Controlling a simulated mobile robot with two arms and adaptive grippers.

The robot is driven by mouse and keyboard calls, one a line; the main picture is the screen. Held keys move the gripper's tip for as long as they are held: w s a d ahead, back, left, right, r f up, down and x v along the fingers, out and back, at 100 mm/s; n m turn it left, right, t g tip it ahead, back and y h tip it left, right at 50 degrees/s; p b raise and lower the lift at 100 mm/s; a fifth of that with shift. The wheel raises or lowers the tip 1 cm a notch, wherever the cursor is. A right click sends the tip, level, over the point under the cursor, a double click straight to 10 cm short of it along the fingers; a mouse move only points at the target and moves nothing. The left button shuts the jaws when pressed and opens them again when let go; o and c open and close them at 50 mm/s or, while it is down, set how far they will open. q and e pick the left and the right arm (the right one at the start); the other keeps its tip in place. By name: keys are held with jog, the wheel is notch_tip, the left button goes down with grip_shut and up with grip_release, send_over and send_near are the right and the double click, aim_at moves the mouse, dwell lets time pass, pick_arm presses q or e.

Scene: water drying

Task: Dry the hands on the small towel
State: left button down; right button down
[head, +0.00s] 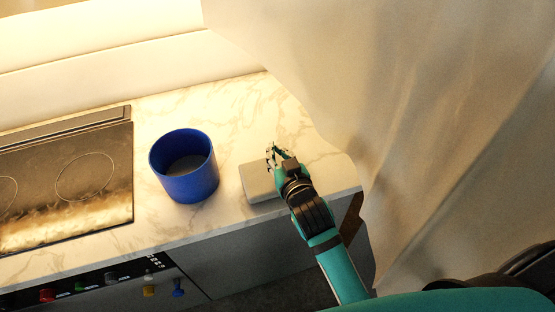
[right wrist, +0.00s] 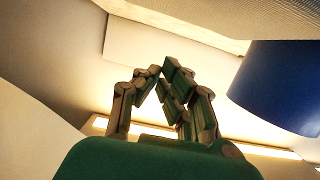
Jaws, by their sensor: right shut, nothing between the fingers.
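The small towel (head: 257,184) looks like a pale beige folded block on the marble counter, right of the blue pot. My right gripper (head: 274,150) is over the towel in the head view, its fingers pointing toward the back of the counter. The gripper and wrist hide part of the towel. Whether they touch it I cannot tell. In the right wrist view the fingertips (right wrist: 164,72) come together with nothing between them. The towel is not clearly visible in that view. My left gripper is not in view.
A blue pot (head: 192,184) with something greyish inside stands left of the towel; its side also shows in the right wrist view (right wrist: 280,85). A dark cooktop (head: 75,180) lies farther left. A large pale curtain (head: 420,110) hangs close on the right.

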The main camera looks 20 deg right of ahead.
jog(key=shift+s+f, duration=0.15)
jog(key=shift+f, duration=0.8)
jog(key=shift+s+f, duration=0.1)
jog(key=shift+f, duration=0.85)
